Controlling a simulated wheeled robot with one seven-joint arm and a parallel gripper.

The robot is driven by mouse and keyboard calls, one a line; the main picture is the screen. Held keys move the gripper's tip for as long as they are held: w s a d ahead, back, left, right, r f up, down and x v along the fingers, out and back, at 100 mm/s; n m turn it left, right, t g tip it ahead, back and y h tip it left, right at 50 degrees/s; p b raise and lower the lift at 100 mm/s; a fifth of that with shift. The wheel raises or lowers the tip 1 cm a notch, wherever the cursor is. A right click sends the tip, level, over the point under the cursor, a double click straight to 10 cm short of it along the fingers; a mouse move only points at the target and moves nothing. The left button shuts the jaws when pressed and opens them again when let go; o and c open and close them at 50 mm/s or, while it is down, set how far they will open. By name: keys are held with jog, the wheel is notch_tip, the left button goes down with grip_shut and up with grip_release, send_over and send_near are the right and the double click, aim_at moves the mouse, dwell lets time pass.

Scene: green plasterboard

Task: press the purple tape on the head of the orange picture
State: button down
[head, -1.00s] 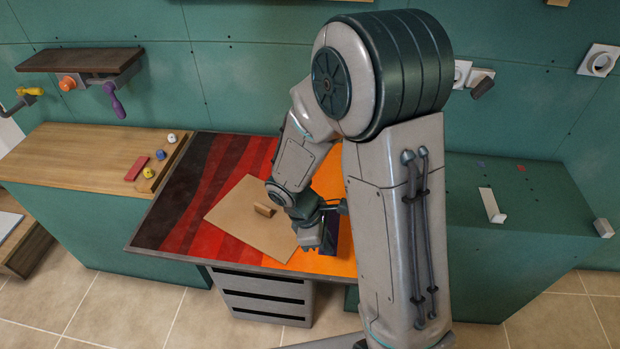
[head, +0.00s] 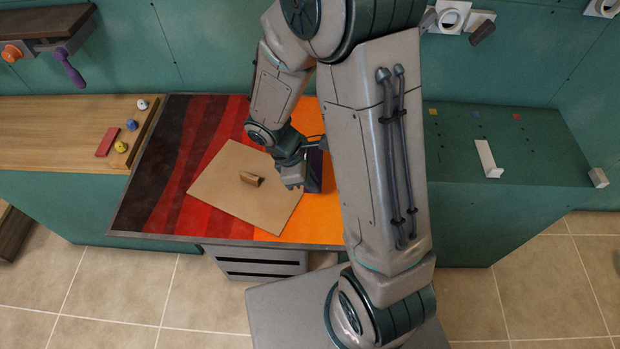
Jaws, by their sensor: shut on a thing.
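My gripper (head: 292,180) points down over the middle of the striped worktop (head: 150,190), at the right edge of a tan board. It is shut, and what it holds is too small or hidden to make out; I take it for the purple tape. A dark purple upright-looking panel (head: 315,172) shows just right of my gripper, partly covered by my arm. I cannot tell whether it touches the gripper. The worktop runs from dark brown through red to orange on the right. No orange picture can be told apart from this surface.
The tan board (head: 240,205) carries a small wooden block (head: 250,179). Yellow (head: 433,112), blue (head: 476,114) and red (head: 517,117) patches and a white bracket (head: 487,158) lie on the green counter. A wooden bench (head: 60,130) with small coloured items stands left. My arm hides the worktop's right part.

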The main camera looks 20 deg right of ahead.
jog(key=shift+f+b, duration=3.3)
jog(key=shift+f, duration=0.65)
jog(key=shift+f, duration=0.2)
jog(key=c, duration=1.4)
grip_release()
jog(key=shift+c, duration=0.2)
jog(key=v, duration=1.4)
jog(key=shift+d, duration=0.1)
